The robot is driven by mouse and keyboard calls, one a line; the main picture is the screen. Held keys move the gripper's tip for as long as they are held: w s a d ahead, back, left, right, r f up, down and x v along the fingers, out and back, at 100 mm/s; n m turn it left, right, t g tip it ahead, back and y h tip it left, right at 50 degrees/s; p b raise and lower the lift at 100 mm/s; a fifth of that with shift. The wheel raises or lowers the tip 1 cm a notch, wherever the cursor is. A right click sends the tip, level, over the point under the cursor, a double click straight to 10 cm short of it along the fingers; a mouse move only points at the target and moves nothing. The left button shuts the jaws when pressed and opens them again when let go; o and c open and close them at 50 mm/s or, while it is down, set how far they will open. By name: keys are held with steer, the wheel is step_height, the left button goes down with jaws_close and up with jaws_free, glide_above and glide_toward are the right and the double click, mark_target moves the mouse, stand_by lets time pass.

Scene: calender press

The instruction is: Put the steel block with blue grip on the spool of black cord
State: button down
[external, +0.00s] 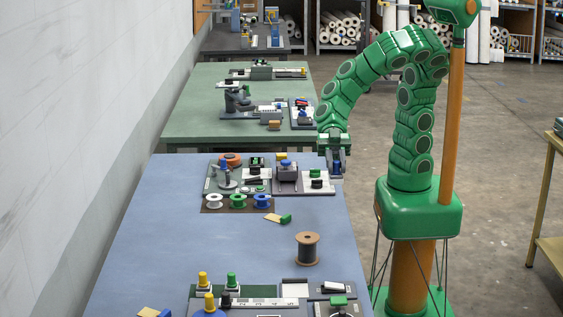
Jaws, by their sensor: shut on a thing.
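My gripper (336,152) hangs pointing down over the right edge of the blue table, near its far end. It is shut on a small grey and blue thing, which looks like the steel block with blue grip (336,168); the fingers hide part of it. The spool of black cord (307,249) stands upright on the blue table, nearer the camera and a little left of my gripper. It has brown flanges and dark cord, and its top is bare. The block is apart from the spool.
Fixture trays (238,178) with small parts and several coloured spools sit at the blue table's far end. A green-handled tool (279,218) lies between them and the spool of black cord. More fixtures with yellow and green knobs (232,280) stand nearer. The table around the cord spool is clear.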

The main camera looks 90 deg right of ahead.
steer(key=shift+w+a+f, duration=0.5)
steer(key=shift+w+a, duration=0.2)
steer(key=shift+a, duration=0.15)
steer(key=w+a+f, duration=0.6)
steer(key=a+f, duration=0.1)
steer(key=shift+w+f, duration=0.2)
steer(key=shift+f, duration=0.05)
steer(key=shift+w+a+f, duration=0.2)
steer(key=shift+f, duration=1.65)
steer(key=shift+f, duration=0.15)
steer(key=c, duration=0.9)
jaws_free()
